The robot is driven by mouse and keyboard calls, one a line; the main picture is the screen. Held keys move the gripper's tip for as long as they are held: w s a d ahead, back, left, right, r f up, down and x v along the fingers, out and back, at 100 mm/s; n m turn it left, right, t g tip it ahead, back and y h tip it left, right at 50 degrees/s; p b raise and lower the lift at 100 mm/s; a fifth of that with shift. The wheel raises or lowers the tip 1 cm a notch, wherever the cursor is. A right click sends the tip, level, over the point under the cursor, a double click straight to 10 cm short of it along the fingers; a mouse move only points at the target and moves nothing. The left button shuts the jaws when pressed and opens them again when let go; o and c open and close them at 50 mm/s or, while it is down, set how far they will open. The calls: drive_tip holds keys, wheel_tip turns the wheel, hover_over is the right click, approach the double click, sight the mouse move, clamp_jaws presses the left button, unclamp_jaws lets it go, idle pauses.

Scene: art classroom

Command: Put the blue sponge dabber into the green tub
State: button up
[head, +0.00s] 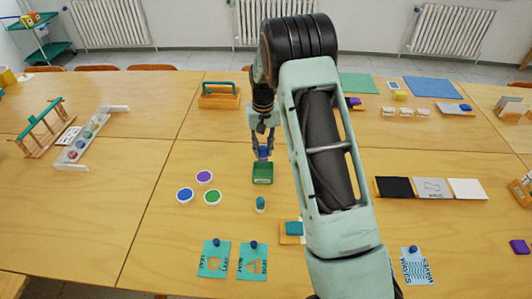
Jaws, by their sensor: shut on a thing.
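My gripper (262,150) points down near the middle of the table and is shut on the blue sponge dabber (264,153). Its fingers partly hide the dabber. The green tub (262,178) is a small dark green box, just below the dabber in the picture. The dabber appears above the tub's far edge; I cannot tell whether it touches the tub or is partly inside it.
Purple, blue and green round pads (213,197) lie left of the tub. A small teal-topped dabber (260,204) stands in front of it. A wooden caddy (219,98) is behind at left. Teal cards (214,260) lie near the front edge.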

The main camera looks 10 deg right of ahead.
drive_tip(key=shift+w+f, duration=0.15)
drive_tip(key=shift+f, duration=0.05)
drive_tip(key=shift+f+b, duration=2.15)
drive_tip(key=shift+f, duration=1.25)
drive_tip(key=shift+f+b, duration=0.55)
drive_tip(key=shift+f, duration=0.1)
drive_tip(key=o, duration=1.1)
drive_tip(key=shift+o, duration=1.3)
